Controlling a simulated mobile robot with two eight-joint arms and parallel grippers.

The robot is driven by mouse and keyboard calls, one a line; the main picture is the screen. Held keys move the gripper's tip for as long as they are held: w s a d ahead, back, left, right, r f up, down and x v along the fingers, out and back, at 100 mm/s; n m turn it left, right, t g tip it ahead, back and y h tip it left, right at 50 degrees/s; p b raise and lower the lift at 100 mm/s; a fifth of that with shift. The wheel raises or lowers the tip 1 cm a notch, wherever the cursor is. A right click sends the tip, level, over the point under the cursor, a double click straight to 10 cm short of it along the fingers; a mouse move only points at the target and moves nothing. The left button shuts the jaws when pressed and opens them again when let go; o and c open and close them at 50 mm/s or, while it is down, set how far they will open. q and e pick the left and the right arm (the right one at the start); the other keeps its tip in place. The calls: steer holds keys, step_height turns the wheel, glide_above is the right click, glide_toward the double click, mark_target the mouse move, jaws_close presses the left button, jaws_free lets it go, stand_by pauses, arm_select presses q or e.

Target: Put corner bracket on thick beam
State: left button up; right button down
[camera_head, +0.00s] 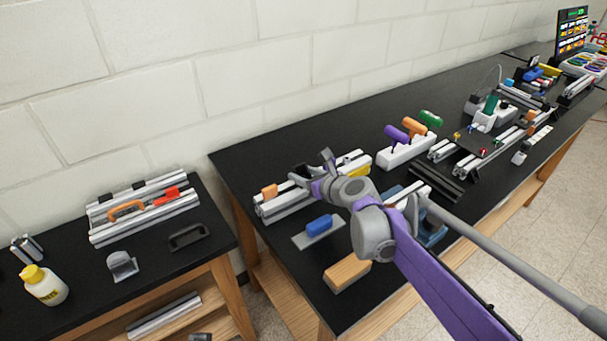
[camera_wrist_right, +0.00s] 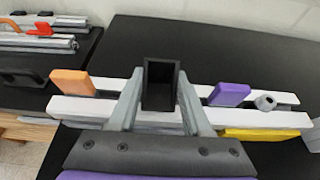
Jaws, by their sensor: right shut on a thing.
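My right gripper (camera_wrist_right: 160,100) is shut on a black, square-edged corner bracket (camera_wrist_right: 162,84), which sits between its two grey fingers. In the head view, the right gripper (camera_head: 309,180) is over the pale thick beam (camera_head: 284,204) at the left end of the long table. The beam also shows in the right wrist view (camera_wrist_right: 98,108), running left to right behind the fingers. The bracket is over the beam's middle; I cannot tell whether they touch. My right arm hides part of the beam in the head view. My left gripper is not in view.
An orange block (camera_wrist_right: 72,82) and a purple block (camera_wrist_right: 230,94) stand at the beam, either side of the gripper. A yellow piece (camera_wrist_right: 262,134) lies along its front right.

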steer(key=shift+c, duration=1.7)
jaws_free()
steer(key=shift+f, duration=0.1)
steer(key=shift+s+r, duration=0.1)
steer(key=shift+r, duration=0.15)
steer(key=v, duration=1.2)
steer(key=shift+f+p, duration=0.15)
steer(key=shift+p, duration=0.2)
